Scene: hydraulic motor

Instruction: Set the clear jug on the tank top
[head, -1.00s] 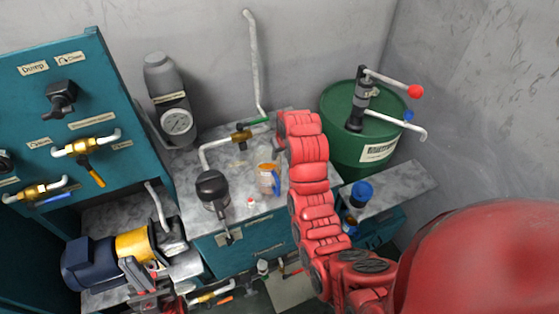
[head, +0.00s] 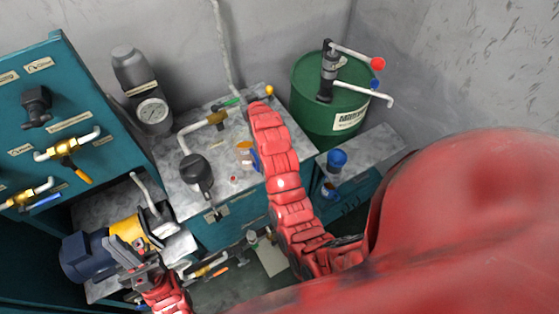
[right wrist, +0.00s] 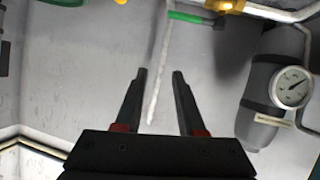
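The clear jug (head: 244,154) holds amber fluid and has a blue handle. It appears to stand upright on the grey tank top (head: 219,160) of the teal tank; my right arm partly hides its right side. In the head view, my right gripper is hidden beyond the end of my red arm, past the jug toward the back wall. In the right wrist view, my right gripper (right wrist: 160,73) is open, with nothing between its fingers. My left gripper (head: 138,262) is low at the left, by the motor and pump; its finger opening is unclear.
A black-capped filler (head: 196,174) and a brass valve pipe (head: 212,119) stand on the tank top. A green drum (head: 310,95) with a hand pump is at the back right. A blue cup (head: 337,159) is right of my arm. A gauge (right wrist: 292,86) shows in the right wrist view.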

